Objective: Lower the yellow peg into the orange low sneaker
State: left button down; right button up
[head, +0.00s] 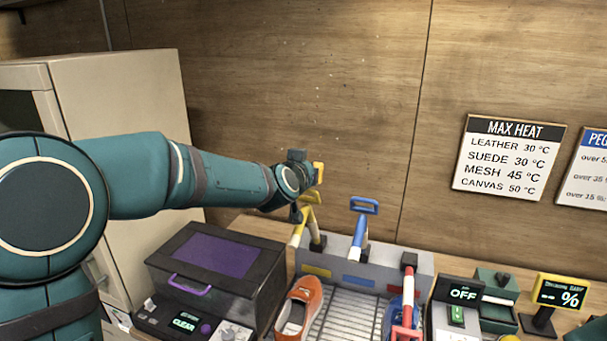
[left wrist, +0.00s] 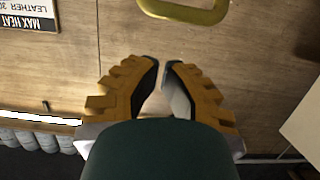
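The yellow peg (head: 300,226), with a loop handle and a pale lower end, stands tilted at the left end of the grey rack. Its handle also shows at the top edge of the left wrist view (left wrist: 190,10). The orange low sneaker (head: 299,304) lies in front of the rack on a slatted tray. My left gripper (head: 308,192) is close to the peg's handle, partly hidden by its own wrist. In the left wrist view its fingers (left wrist: 161,66) stand close together with a narrow gap, and the handle is beyond them. My right gripper is out of view.
A blue peg (head: 359,235) stands in the grey rack (head: 330,275). A red peg (head: 408,290) is at a blue sneaker on the right. A dark box with a purple lid (head: 205,252) is left of the sneaker. Small devices, including an OFF display (head: 461,293), stand right.

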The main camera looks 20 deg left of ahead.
aim_at(309, 206)
pick_arm(q)
jog(key=f, duration=0.1)
jog(key=w+f, duration=0.1)
jog(key=shift+w+f, duration=0.1)
jog(key=shift+f, duration=0.2)
jog(key=shift+s+f, duration=0.35)
jog(key=shift+s, duration=0.05)
jog(key=shift+b, duration=0.35)
